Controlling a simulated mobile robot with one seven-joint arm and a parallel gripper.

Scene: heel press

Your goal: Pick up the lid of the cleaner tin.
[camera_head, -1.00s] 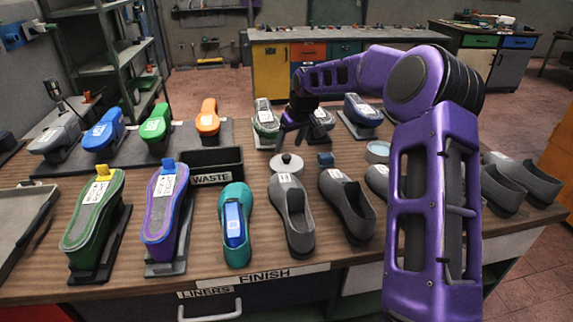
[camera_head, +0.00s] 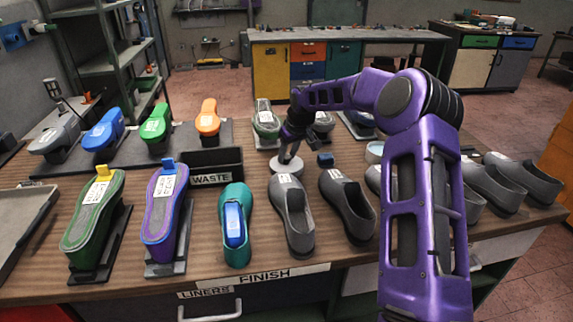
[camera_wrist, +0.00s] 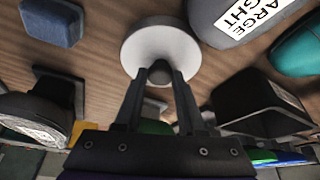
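The lid is a pale round disc with a small knob; it lies on the wooden bench in the head view (camera_head: 281,168). In the wrist view the lid (camera_wrist: 141,44) is just past my fingertips. My gripper (camera_head: 289,157) is low over the lid, pointing down. In the wrist view its two dark fingers (camera_wrist: 160,75) are apart, one on each side of the knob. I cannot see whether they touch it. The open round tin (camera_head: 375,151) stands farther right, partly hidden by my arm.
Grey shoes (camera_head: 291,214) stand close in front of the lid. A small blue block (camera_head: 325,159) is just right of it. The black WASTE bin (camera_head: 215,165) is to the left. More shoes on stands line the bench.

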